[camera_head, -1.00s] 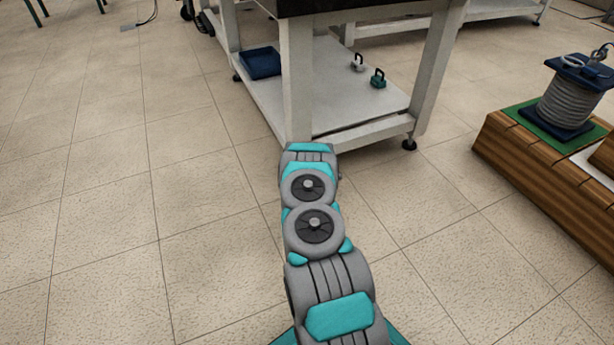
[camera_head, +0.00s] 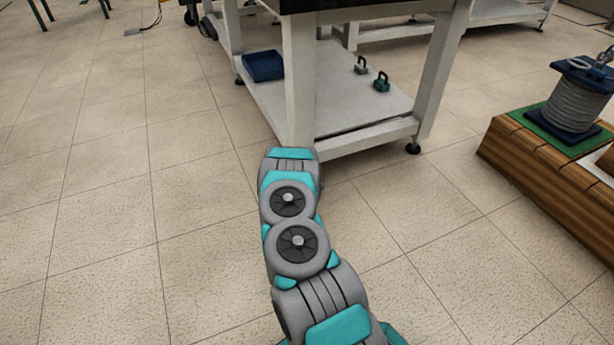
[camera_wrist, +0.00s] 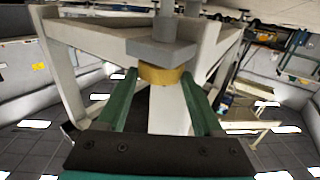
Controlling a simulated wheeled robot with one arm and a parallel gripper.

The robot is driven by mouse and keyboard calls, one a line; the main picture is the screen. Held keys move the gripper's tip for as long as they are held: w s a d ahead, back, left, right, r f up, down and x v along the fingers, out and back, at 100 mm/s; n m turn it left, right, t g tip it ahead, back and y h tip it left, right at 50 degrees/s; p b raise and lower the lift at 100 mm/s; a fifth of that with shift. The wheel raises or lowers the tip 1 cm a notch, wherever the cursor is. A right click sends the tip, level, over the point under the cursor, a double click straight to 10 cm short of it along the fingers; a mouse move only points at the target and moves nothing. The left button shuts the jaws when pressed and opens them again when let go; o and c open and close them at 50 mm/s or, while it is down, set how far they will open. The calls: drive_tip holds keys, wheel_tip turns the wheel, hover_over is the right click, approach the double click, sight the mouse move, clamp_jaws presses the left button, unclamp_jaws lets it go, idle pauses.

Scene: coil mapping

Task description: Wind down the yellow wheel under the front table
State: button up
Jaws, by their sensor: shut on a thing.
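The yellow wheel (camera_wrist: 160,74) shows in the wrist view, just below a grey block and post under the front table (camera_wrist: 95,35). My gripper (camera_wrist: 160,84) has its two green fingers on either side of the wheel and is shut on it. The far side of the wheel is hidden. In the head view the front table (camera_head: 300,85) stands ahead, and my arm reaches to its near leg. The wheel and my gripper are hidden there behind my arm.
The table's lower shelf (camera_head: 335,135) holds a blue tray (camera_head: 263,66) and two small weights (camera_head: 381,82). A wooden platform (camera_head: 550,178) with a cable spool (camera_head: 577,100) on a green mat stands at right.

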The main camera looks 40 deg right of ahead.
drive_tip(key=o, duration=1.4)
drive_tip(key=shift+c, duration=0.2)
drive_tip(key=shift+r+t+p, duration=0.15)
drive_tip(key=shift+t+p, duration=0.15)
drive_tip(key=shift+p, duration=0.15)
drive_tip(key=shift+s+d+n+t+y+p, duration=0.1)
drive_tip(key=shift+n+t+y+p, duration=0.3)
drive_tip(key=shift+n+y+p, duration=0.25)
drive_tip(key=shift+s+d+n+t+y+p, duration=0.1)
drive_tip(key=shift+d+n+t+y+p, duration=0.05)
drive_tip(key=shift+n+t+y+p, duration=0.5)
drive_tip(key=shift+s+d+n+t+y+p, duration=0.15)
drive_tip(key=shift+n+t+y+p, duration=0.25)
drive_tip(key=shift+y+p, duration=0.35)
drive_tip(key=shift+d+n+t+y, duration=0.1)
drive_tip(key=shift+n+t+y, duration=0.35)
drive_tip(key=shift+y, duration=0.3)
